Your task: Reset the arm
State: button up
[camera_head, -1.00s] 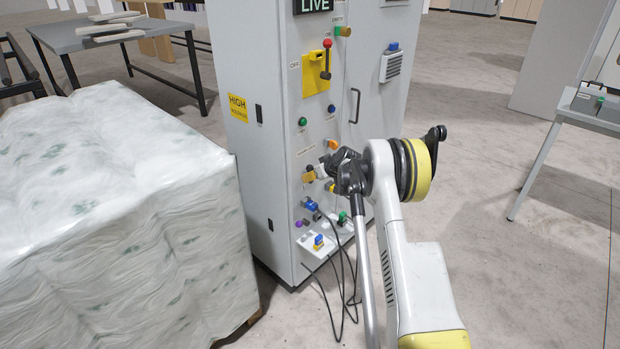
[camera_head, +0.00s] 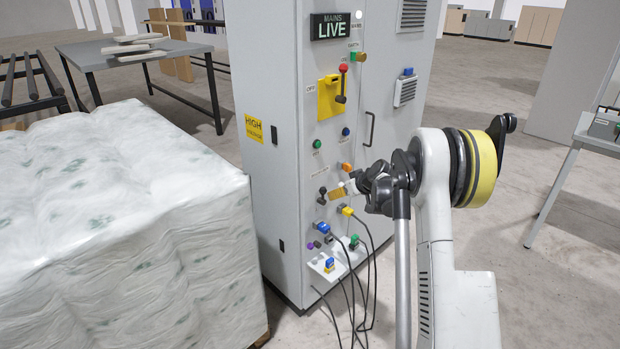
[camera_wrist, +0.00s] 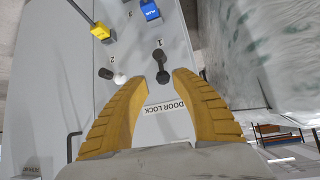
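My arm reaches toward the grey cabinet (camera_head: 285,110) from the right in the head view. My gripper (camera_head: 337,193) is close to the cabinet's front, beside its small black knobs (camera_head: 321,199). In the wrist view my gripper's two tan fingers (camera_wrist: 157,78) are spread apart, with nothing clasped between them. A black lever marked 1 (camera_wrist: 161,67) lies just ahead of the gap between the tips; I cannot tell whether they touch it. A second black lever marked 2 (camera_wrist: 106,73) is left of the left fingertip. A DOOR LOCK label (camera_wrist: 164,107) shows between the fingers.
Blue (camera_head: 322,227) and yellow plugs (camera_head: 347,211) with hanging black cables (camera_head: 368,295) are below my gripper. A MAINS LIVE sign (camera_head: 335,26) and red-topped lever (camera_head: 342,84) are above. A wrapped pallet load (camera_head: 130,230) stands left. Open floor lies right.

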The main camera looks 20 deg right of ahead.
jog(key=s+a+r+g, duration=0.2)
jog(key=s+a+r, duration=1.4)
jog(key=a, duration=0.2)
jog(key=s+a, duration=0.3)
jog(key=s, duration=0.5)
jog(key=s+a+f+m+h, duration=0.1)
jog(key=s+a, duration=0.2)
jog(key=s, duration=0.6)
jog(key=s+a+f, duration=0.1)
jog(key=s+a, duration=0.2)
jog(key=s, duration=0.6)
jog(key=shift+s+a+m+h, duration=0.15)
jog(key=shift+a+m+h, duration=0.15)
jog(key=shift+a, duration=0.1)
